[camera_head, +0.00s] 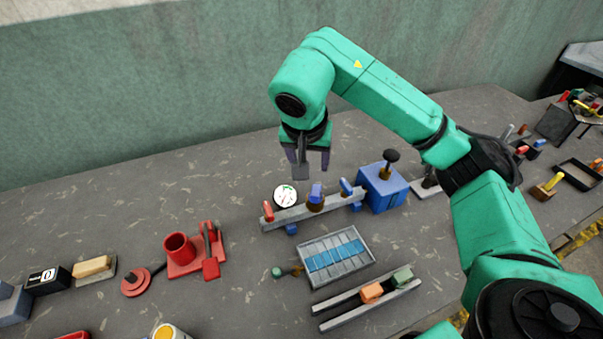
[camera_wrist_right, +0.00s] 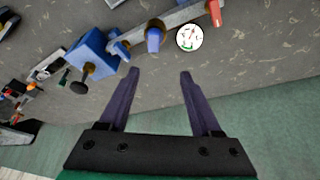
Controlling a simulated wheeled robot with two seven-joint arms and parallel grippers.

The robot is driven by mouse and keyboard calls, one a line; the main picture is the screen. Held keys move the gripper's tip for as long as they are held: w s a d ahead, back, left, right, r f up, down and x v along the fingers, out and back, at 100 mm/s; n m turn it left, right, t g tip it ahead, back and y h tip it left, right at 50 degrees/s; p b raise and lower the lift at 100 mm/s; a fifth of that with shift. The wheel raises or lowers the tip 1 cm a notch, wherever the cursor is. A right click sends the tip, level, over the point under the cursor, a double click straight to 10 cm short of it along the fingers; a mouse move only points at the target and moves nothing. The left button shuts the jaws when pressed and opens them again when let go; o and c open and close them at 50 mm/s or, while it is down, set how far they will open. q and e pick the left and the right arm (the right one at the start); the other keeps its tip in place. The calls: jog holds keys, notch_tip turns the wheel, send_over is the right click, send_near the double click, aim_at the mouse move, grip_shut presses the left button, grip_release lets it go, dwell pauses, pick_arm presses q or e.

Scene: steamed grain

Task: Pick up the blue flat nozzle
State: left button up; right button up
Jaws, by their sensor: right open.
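A grey rack bar (camera_head: 290,216) holds a red-tipped piece (camera_head: 268,211) at its left end, a blue piece on a brass base (camera_head: 316,192) near the middle and another blue piece (camera_head: 346,187) to the right. I cannot tell which blue piece is the flat nozzle. In the right wrist view the brass-based blue piece (camera_wrist_right: 153,38) lies just beyond the fingertips, and the other blue piece (camera_wrist_right: 114,47) lies left of it. My right gripper (camera_head: 308,168) is open and empty, behind and above the rack; its fingers (camera_wrist_right: 160,74) touch nothing. My left gripper is out of view.
A blue box with a black knob (camera_head: 382,190) stands at the rack's right end. A white round dial (camera_head: 285,196) is behind the rack. A grey tray with blue strips (camera_head: 310,246) lies in front.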

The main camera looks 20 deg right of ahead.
aim_at(316, 191)
jog(key=p+x, duration=0.1)
jog(key=x, duration=0.3)
jog(key=s+x, duration=0.1)
jog(key=x, duration=0.3)
jog(key=s+p+x, duration=0.1)
jog(key=x, duration=0.3)
jog(key=shift+d+f+p, duration=0.25)
jog(key=shift+f+p, duration=0.1)
jog(key=shift+f, duration=0.05)
jog(key=shift+d+f, duration=0.1)
jog(key=shift+f, duration=0.25)
jog(key=shift+w+f, duration=0.1)
jog(key=shift+w, duration=0.1)
grip_shut()
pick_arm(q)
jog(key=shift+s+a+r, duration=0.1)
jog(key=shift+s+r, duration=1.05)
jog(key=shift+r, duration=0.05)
